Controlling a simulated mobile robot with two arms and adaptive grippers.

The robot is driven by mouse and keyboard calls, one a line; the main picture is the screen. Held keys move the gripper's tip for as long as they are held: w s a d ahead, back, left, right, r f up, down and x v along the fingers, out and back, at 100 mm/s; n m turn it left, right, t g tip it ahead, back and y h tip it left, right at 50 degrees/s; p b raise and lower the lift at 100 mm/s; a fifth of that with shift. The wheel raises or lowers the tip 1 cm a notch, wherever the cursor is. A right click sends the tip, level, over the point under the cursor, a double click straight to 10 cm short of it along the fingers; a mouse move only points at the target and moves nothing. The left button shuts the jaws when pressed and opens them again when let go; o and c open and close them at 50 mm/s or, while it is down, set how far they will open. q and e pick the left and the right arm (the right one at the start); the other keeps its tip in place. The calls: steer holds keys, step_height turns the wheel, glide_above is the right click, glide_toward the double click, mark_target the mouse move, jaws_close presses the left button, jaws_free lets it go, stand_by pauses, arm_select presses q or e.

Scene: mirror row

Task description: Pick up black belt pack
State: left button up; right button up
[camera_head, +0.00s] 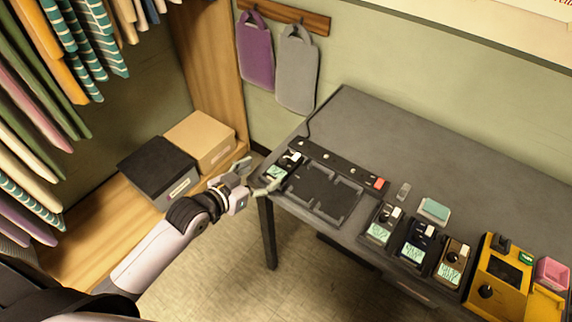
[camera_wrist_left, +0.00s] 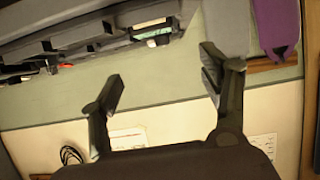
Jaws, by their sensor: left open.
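A black belt pack (camera_head: 289,162) with a pale green screen sits at the left end of the dark charging tray (camera_head: 318,196), near the table's left edge. My left gripper (camera_head: 257,177) is open just left of this pack, with one finger close to it; I cannot tell whether they touch. In the left wrist view a dark pack with a pale screen (camera_wrist_left: 155,32) shows at the table edge beyond the open fingers (camera_wrist_left: 162,76). No pack is between the fingers. Other packs stand right of the tray: a grey one (camera_head: 380,225), a dark blue-black one (camera_head: 416,242) and a brown one (camera_head: 453,263). My right gripper is out of view.
The grey table (camera_head: 440,150) is clear toward the back. A power strip (camera_head: 335,160) lies behind the tray. A yellow device (camera_head: 497,270) stands at the right. A black box (camera_head: 158,168) and a tan box (camera_head: 200,140) sit on the wooden shelf left of my gripper.

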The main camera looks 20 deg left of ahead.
mark_target(283, 162)
arm_select(q)
steer(key=x, duration=0.5)
steer(key=shift+p+x, duration=0.6)
steer(key=shift+x, duration=2.65)
steer(key=shift+s+d+f, duration=0.1)
steer(key=shift+d+f, duration=0.05)
steer(key=shift+f, duration=0.05)
steer(key=shift+r, duration=0.1)
steer(key=c, duration=1.4)
